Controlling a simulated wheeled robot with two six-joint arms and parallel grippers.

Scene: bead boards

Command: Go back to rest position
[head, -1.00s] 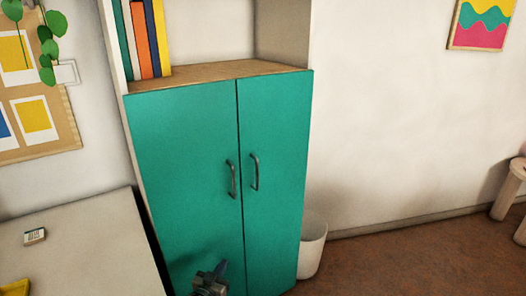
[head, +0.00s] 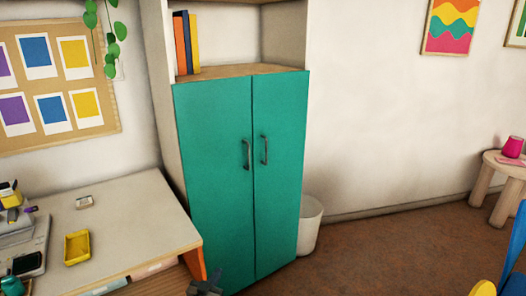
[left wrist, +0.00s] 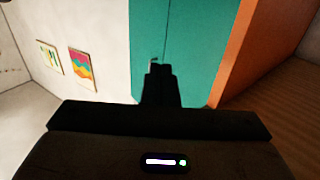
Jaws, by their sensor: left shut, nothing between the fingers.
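My left gripper (head: 206,287) shows at the bottom edge of the head view, in front of the lower part of the teal cabinet (head: 215,170). It is shut and empty. It shows as a dark shape in the left wrist view (left wrist: 160,75), against the teal doors. Both cabinet doors are closed, with a dark handle on each beside the middle seam. The gripper is apart from the handles. My right gripper is in neither view.
A desk (head: 140,215) stands at the left with a yellow tray (head: 77,248) and small items. A white bin (head: 310,228) stands right of the cabinet. A round stool (head: 500,165) with a pink cup (head: 513,147) is at the far right. Brown floor (head: 390,255) between is clear.

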